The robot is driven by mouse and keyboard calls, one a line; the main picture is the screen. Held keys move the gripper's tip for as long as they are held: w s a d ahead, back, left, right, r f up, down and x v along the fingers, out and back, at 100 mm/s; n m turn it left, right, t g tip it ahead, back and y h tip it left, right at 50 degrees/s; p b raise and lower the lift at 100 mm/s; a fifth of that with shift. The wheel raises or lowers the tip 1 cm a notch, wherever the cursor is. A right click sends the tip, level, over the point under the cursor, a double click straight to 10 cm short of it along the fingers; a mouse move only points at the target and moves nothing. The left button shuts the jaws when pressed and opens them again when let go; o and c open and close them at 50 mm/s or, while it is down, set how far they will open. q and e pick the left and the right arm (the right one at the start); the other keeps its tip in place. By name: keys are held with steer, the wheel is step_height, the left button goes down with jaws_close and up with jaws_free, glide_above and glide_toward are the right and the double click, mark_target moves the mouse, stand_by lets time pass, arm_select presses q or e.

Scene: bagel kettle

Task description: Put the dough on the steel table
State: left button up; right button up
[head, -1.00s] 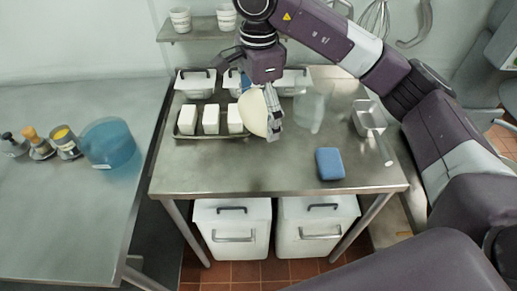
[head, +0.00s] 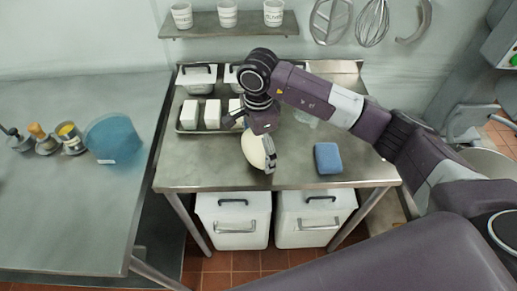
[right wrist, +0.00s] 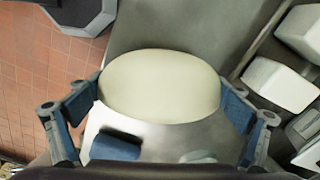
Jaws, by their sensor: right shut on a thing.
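The dough (head: 258,150) is a pale, smooth oval lump. My right gripper (head: 262,152) is shut on it and holds it over the front part of a steel table (head: 210,176). In the right wrist view the dough (right wrist: 160,86) sits between the two blue-padded fingers (right wrist: 162,100). I cannot tell how high above the table it is. A second, larger steel table (head: 70,215) stands at the left, with a bare middle and front. My left gripper is not in view.
White blocks (head: 212,114) stand on a tray at the back left of the table holding my arm. A blue sponge (head: 328,158) lies right of the dough.

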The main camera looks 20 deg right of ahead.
mark_target(259, 140)
steer(key=shift+f, duration=0.65)
steer(key=shift+f, duration=0.2)
steer(key=o, duration=1.7)
steer(key=shift+r, duration=0.15)
step_height(259, 140, up, 11)
steer(key=b, duration=0.3)
steer(key=shift+r+b, duration=0.3)
steer(key=shift+r, duration=0.25)
